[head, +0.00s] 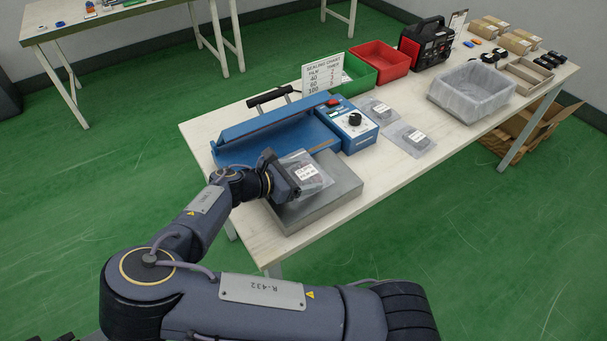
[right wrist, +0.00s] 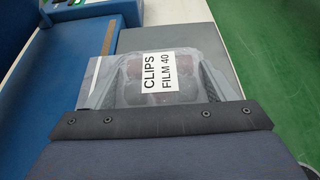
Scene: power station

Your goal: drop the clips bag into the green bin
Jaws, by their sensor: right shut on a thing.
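The clips bag (head: 312,182) is a clear plastic bag with a white label. In the right wrist view the label on the bag (right wrist: 178,62) reads "CLIPS FILM 40". My right gripper (head: 282,176) is shut on one end of the bag and holds it over the grey metal plate in front of the blue sealer. The green bin (head: 362,74) stands at the back of the table, beyond the sealer and left of the red bin. The sealing chart sign hides part of the green bin. My left gripper is not in view.
The blue sealer (head: 270,132) and its control box (head: 347,130) lie between the bag and the green bin. The sealing chart (head: 322,72) stands upright there. Two other bags (head: 408,138) lie right of the sealer, near a clear grey tub (head: 470,92). The red bin (head: 380,62) adjoins the green one.

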